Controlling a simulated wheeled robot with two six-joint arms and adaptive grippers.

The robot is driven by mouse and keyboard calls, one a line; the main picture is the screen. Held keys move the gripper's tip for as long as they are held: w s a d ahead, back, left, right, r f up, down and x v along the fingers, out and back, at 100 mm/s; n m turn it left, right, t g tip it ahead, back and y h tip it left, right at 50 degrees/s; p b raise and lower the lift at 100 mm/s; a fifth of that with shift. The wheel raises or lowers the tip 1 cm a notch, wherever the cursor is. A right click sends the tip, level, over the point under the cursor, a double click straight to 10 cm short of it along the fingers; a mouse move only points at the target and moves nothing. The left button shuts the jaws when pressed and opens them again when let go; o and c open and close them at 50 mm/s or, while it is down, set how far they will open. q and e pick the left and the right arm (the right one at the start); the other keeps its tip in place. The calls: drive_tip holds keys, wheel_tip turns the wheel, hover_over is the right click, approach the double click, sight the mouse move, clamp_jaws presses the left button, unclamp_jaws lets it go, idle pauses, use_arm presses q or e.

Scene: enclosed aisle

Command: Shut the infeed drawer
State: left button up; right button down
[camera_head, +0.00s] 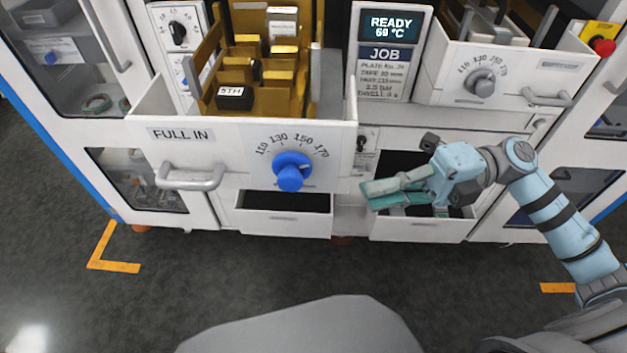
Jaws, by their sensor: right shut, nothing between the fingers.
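The drawer labelled "FULL IN" (222,150), which fits the name infeed drawer, stands pulled out of the white machine at centre left. Its front carries a grey bar handle (190,179) on the left and a blue knob (291,172) on a 110 to 170 scale. Brass-coloured parts (262,72) and a block marked "5TH" (235,95) sit inside. My right gripper (368,196) is shut and empty. In the picture it lies just right of the drawer front's lower right corner; I see no clear contact. My left gripper is not in view.
A second drawer (440,80) with a grey knob is out at upper right. Two low open bins (283,224) (418,231) lie below. A display (391,25) reads "READY 69 °C". A red button (603,46) is at far right. The dark floor in front is clear.

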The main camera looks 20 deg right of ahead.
drive_tip(key=s+a+p, duration=0.2)
drive_tip(key=a, duration=0.8)
drive_tip(key=shift+n+g, duration=0.3)
drive_tip(key=w, duration=0.2)
drive_tip(key=w+d, duration=0.1)
drive_tip(key=w, duration=0.1)
drive_tip(key=shift+w+d+f, duration=0.1)
drive_tip(key=shift+w+d, duration=0.05)
drive_tip(key=shift+w, duration=0.1)
drive_tip(key=shift+s, duration=0.1)
